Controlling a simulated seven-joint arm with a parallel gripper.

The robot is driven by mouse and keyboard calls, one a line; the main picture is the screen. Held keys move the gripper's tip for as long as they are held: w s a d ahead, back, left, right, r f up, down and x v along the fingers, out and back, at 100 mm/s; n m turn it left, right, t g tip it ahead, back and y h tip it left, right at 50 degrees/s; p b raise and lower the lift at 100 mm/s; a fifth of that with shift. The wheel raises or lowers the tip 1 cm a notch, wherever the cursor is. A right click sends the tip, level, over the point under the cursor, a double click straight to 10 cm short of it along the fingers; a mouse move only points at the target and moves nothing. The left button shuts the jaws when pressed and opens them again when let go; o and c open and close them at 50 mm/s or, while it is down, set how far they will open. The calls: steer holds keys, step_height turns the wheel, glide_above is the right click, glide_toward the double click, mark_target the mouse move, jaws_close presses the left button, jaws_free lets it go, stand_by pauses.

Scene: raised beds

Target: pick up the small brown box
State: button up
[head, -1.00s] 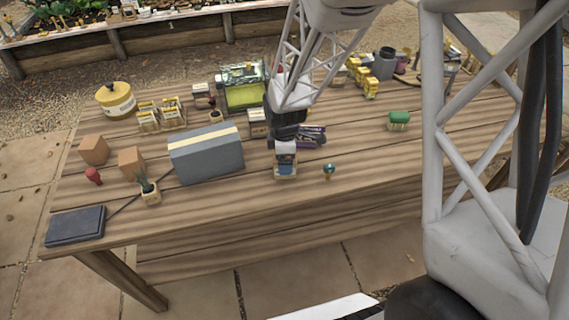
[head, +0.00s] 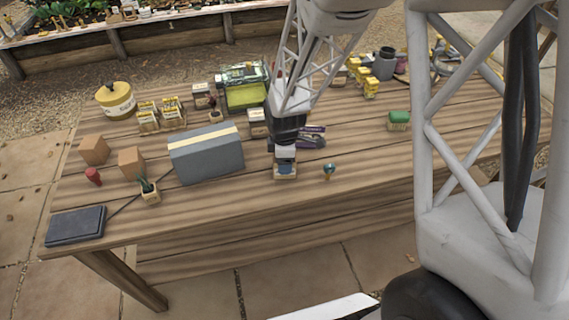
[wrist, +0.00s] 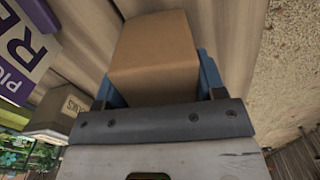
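The small brown box (wrist: 155,55) is plain tan cardboard and fills the space between the blue fingers of my gripper (wrist: 160,88) in the wrist view. The fingers lie along its left and right sides with no clear gap, so my gripper looks shut on it. In the head view my gripper (head: 285,166) is low over the middle of the table near its front edge. The box is mostly hidden there by the gripper. I cannot tell whether it is clear of the tabletop. Two other brown boxes (head: 94,150) (head: 131,163) stand at the table's left.
A grey box with a cream stripe (head: 207,157) stands left of my gripper. A purple packet (head: 311,136) lies just behind it. A small teal-topped object (head: 328,170) stands close on the right. The wooden tabletop (head: 370,165) is clear farther right.

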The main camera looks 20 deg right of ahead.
steer(key=c, duration=0.4)
steer(key=shift+r, duration=0.1)
steer(key=shift+r, duration=0.7)
step_height(320, 180, up, 2)
steer(key=shift+r, duration=0.1)
steer(key=s+r, duration=0.1)
steer(key=s, duration=1.5)
steer(key=shift+d, duration=0.3)
steer(key=shift+r, duration=0.1)
